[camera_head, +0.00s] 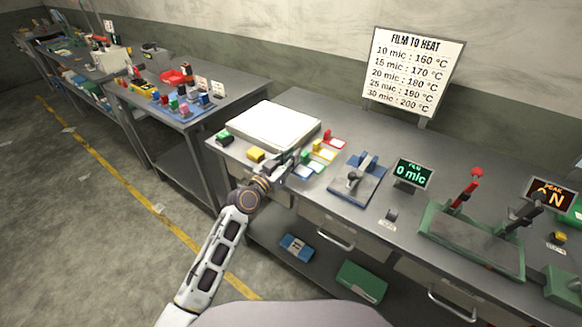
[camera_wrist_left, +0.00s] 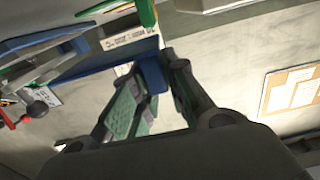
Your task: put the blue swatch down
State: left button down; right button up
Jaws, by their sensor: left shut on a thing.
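My left gripper (camera_head: 288,158) is at the front of the row of colored swatches on the metal bench. In the left wrist view its fingers (camera_wrist_left: 160,80) are shut on the blue swatch's block (camera_wrist_left: 152,73). The blue swatch (camera_head: 304,171) also shows in the head view, low at the bench top beside the gripper. I cannot tell whether it touches the bench. A green swatch (camera_wrist_left: 146,12) shows close by in the wrist view. My right gripper is not in view.
A white slab (camera_head: 274,124) lies left of the swatches, with a yellow block (camera_head: 256,155) and a green block (camera_head: 225,138) before it. A blue lever device (camera_head: 356,180) and a display (camera_head: 412,173) reading 0 mic stand to the right.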

pick_arm(q)
notch_tip(320, 180, down, 3)
jog(key=shift+f+b, duration=0.1)
jog(key=shift+b, duration=0.35)
jog(key=shift+f, duration=0.55)
jog(key=shift+f+b, duration=0.15)
jog(key=shift+b, duration=0.2)
jog(key=c, duration=1.4)
grip_release()
jog(key=shift+c, duration=0.2)
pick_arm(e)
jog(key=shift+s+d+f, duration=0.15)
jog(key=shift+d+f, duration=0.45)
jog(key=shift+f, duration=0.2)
